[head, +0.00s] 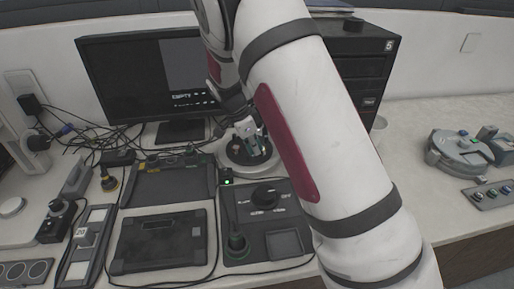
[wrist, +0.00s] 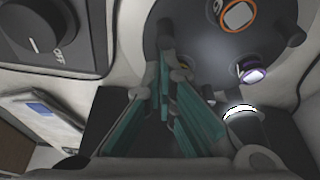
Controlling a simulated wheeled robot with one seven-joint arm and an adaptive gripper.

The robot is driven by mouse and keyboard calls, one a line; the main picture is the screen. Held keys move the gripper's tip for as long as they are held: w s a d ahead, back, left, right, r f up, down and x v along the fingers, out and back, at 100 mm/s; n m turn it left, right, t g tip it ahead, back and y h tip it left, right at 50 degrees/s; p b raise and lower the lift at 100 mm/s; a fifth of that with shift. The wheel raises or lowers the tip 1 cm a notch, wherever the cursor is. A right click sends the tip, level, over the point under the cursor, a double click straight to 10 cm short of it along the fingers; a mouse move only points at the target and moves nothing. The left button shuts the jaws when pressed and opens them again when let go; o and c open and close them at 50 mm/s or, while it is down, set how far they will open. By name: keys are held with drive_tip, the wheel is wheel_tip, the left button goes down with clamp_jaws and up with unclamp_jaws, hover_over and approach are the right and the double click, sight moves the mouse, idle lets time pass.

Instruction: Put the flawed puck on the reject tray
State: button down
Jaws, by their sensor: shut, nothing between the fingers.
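My gripper (wrist: 172,74) has teal finger pads and is shut and empty. In the wrist view it is over the edge of a dark round plate (wrist: 190,40). An orange-ringed puck (wrist: 238,15) with a pale face lies on the plate at the top. A purple-ringed puck (wrist: 252,72) lies to the right of the fingers. A yellowish bit shows behind the fingers, mostly hidden. I cannot tell which puck is flawed. In the head view my gripper (head: 249,132) is above the round station (head: 233,163), partly hidden by my arm. I cannot identify the reject tray.
A monitor (head: 125,85) reading "EMPTY" stands behind, with cables at its left. A knob panel (head: 262,215) and dark flat trays or devices (head: 160,242) lie in front. A grey round machine (head: 462,150) stands at right. The bench between it and my arm is mostly clear.

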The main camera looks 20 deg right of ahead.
drive_tip(key=shift+w+a+m+g+b, duration=0.15)
drive_tip(key=shift+a+m+g+b, duration=0.25)
drive_tip(key=shift+m, duration=0.55)
drive_tip(key=shift+w+a+m+g+b, duration=0.1)
drive_tip(key=shift+a+m+g, duration=0.1)
drive_tip(key=shift+a+m, duration=0.6)
drive_tip(key=shift+w+a, duration=0.15)
drive_tip(key=shift+a, duration=0.05)
